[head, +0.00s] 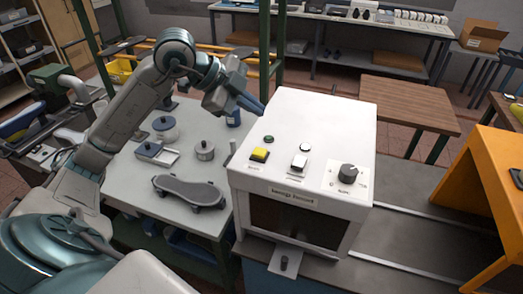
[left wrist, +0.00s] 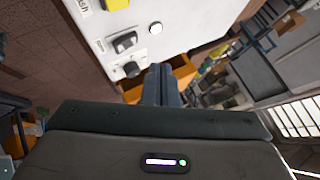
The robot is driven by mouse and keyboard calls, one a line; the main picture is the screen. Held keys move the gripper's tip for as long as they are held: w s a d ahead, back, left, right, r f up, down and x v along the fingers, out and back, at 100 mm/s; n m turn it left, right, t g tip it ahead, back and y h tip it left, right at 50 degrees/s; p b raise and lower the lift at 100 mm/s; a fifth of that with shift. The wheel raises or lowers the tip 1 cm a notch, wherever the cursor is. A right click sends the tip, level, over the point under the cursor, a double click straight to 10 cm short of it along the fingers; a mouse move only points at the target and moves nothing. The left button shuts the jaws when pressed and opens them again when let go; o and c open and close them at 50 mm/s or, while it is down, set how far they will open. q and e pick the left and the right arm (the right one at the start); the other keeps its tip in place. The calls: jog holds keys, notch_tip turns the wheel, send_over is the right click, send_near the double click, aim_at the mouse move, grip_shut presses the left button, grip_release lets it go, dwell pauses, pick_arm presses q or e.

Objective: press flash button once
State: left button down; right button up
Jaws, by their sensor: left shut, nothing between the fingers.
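My left gripper (head: 261,108) is shut and empty, above the panel's back left corner and apart from the yellow button. Its closed fingers also show in the left wrist view (left wrist: 161,72). My right gripper is not in view.
The panel also has a small green button (head: 269,139), a round white button (head: 306,147), a switch (head: 299,162) and a black knob (head: 347,173). A skateboard-like object (head: 190,191) and lidded pots (head: 205,150) lie left of the machine. An orange frame (head: 490,180) stands right.

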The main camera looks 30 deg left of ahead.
aim_at(255, 151)
pick_arm(q)
jog(key=shift+f, duration=0.1)
notch_tip(255, 151, down, 9)
jog(key=b, duration=0.7)
jog(key=shift+b, duration=0.3)
dwell(1.6)
jog(key=shift+f+b, duration=0.25)
jog(key=shift+b, duration=0.1)
jog(key=shift+f+b, duration=0.45)
jog(key=shift+f, duration=0.05)
dwell(0.5)
jog(key=shift+r, duration=0.15)
dwell(0.3)
jog(key=shift+r+p, duration=0.8)
jog(key=shift+p, duration=0.05)
